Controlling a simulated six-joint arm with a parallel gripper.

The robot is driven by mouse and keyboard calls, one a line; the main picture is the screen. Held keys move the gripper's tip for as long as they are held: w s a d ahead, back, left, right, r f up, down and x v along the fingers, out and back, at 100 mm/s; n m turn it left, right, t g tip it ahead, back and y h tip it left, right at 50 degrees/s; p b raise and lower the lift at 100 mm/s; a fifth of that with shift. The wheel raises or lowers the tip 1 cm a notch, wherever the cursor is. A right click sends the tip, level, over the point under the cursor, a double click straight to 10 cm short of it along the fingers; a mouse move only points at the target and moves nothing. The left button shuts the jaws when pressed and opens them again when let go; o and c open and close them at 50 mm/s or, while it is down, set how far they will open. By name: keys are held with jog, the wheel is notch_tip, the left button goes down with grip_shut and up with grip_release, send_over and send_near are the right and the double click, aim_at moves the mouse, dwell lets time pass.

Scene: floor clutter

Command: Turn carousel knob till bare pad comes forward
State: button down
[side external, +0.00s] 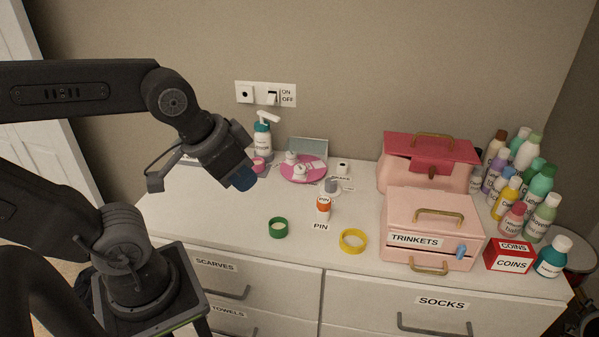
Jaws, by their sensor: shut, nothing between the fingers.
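A pink round disc (318,176), which looks like the carousel, lies on the white dresser top near the wall. Small white pieces (300,170) stand on it; I cannot tell which is the knob or which pad is bare. A small grey piece (331,185) stands by its right front edge. My gripper (241,182) is shut and empty, pointing down to the left of the disc and apart from it. Its tip looks dark blue, and the fingers are not clearly seen.
A pump bottle (262,138) stands behind my gripper. A green ring (278,228), an orange-and-white bottle (323,207) and a yellow ring (352,241) lie in front. Pink boxes (425,215) and several bottles (540,217) fill the right.

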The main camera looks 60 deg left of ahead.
aim_at(331, 180)
jog(key=c, duration=1.8)
grip_release()
